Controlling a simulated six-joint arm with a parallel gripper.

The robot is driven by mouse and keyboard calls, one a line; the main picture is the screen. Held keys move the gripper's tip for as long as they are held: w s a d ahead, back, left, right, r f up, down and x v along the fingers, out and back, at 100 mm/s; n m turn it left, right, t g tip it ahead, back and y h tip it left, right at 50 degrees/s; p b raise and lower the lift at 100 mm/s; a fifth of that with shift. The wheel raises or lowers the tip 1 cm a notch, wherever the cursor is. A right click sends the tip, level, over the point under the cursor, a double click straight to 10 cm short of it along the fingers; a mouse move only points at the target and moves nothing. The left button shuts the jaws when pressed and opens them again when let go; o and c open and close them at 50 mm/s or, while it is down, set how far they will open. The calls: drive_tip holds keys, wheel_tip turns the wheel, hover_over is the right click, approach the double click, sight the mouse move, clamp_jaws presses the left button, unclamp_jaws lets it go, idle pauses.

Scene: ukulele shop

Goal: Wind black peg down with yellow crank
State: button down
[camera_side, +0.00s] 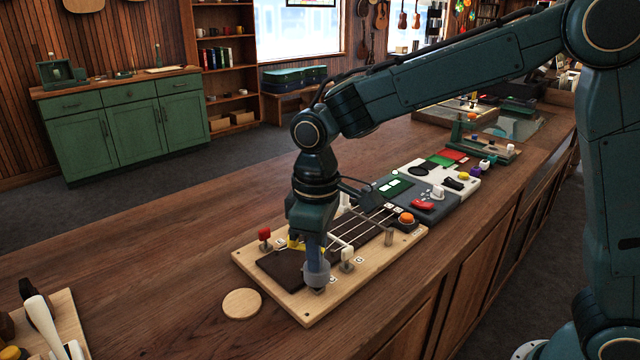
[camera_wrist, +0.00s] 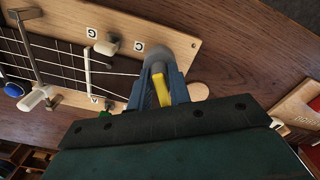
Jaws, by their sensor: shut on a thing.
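My gripper (camera_side: 314,250) points down over the near left end of the light wooden board. In the wrist view, its blue fingers (camera_wrist: 160,88) are shut on the yellow crank (camera_wrist: 163,90). A bit of yellow (camera_side: 294,243) also shows beside the fingers in the side view. A grey rounded socket (camera_wrist: 158,60) sits beyond the fingertips, close to the label C. It shows in the side view (camera_side: 317,275) low over the board. The black peg cannot be made out; the socket and fingers cover that spot. Whether the socket touches it, I cannot tell.
The board (camera_side: 308,318) carries a dark fretboard with strings, a red peg (camera_side: 265,234), a white peg (camera_side: 347,256) and an orange knob (camera_side: 406,218). A round wooden disc (camera_side: 242,303) lies at front left. A grey tray (camera_side: 440,212) stands behind.

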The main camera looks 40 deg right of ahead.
drive_tip(key=shift+m, duration=0.3)
drive_tip(key=shift+m, duration=1.2)
drive_tip(key=shift+m, duration=1.5)
drive_tip(key=shift+m, duration=1.4)
drive_tip(key=shift+m, duration=1.5)
drive_tip(key=shift+n, duration=0.6)
drive_tip(key=shift+r, duration=2.25)
